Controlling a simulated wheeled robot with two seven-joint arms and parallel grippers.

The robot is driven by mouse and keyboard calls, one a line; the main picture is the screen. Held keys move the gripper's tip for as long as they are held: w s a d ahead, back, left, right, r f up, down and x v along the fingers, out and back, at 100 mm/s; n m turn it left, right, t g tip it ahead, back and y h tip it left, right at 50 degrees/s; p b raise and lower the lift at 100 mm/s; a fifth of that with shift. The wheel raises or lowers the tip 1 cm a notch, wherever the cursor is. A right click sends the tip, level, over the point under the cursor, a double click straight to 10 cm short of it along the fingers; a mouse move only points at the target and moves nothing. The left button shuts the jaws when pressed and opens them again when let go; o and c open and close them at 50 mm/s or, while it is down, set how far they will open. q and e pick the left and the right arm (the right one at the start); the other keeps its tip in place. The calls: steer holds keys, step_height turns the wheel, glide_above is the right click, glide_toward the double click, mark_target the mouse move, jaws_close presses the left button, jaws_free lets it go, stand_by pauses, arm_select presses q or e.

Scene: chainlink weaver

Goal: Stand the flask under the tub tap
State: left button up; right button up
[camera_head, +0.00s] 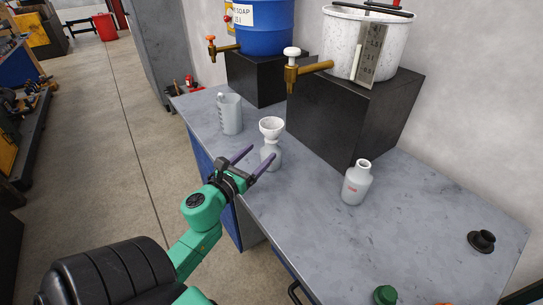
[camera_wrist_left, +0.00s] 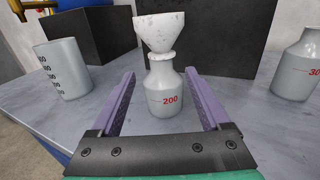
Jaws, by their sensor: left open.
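A grey flask (camera_head: 276,163) marked 200 stands upright on the bench, with a white funnel (camera_head: 270,127) in its mouth. In the left wrist view, this flask (camera_wrist_left: 166,95) appears between my fingers, just ahead of the tips. My left gripper (camera_head: 255,157) is open and empty; I see no contact. A second flask (camera_head: 356,185), without a funnel, stands to the right; its mark is partly cut off in the left wrist view (camera_wrist_left: 295,68). The white tub (camera_head: 345,45) sits on a black block, its brass tap (camera_head: 310,68) with a white knob pointing left. My right gripper is out of view.
A grey measuring jug (camera_head: 230,115) stands left of the funnel flask. A blue drum (camera_head: 265,28) with another tap sits on a second black block (camera_head: 258,80). A black stopper (camera_head: 481,241) and a green cap (camera_head: 385,295) lie nearer the right. The bench (camera_head: 310,215) is clear between them.

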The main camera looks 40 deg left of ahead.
mark_target(277, 138)
arm_select(q)
steer(key=w, duration=0.3)
steer(key=w+p, duration=0.1)
steer(key=w, duration=0.2)
steer(key=w+p, duration=0.1)
steer(key=w, duration=0.2)
steer(key=shift+a+r, duration=0.15)
steer(key=shift+a, duration=0.25)
steer(key=shift+w+f, duration=0.25)
steer(key=shift+w, duration=0.2)
steer(key=shift+s+r, duration=0.1)
steer(key=shift+s, duration=0.05)
steer(key=c, duration=0.4)
jaws_close()
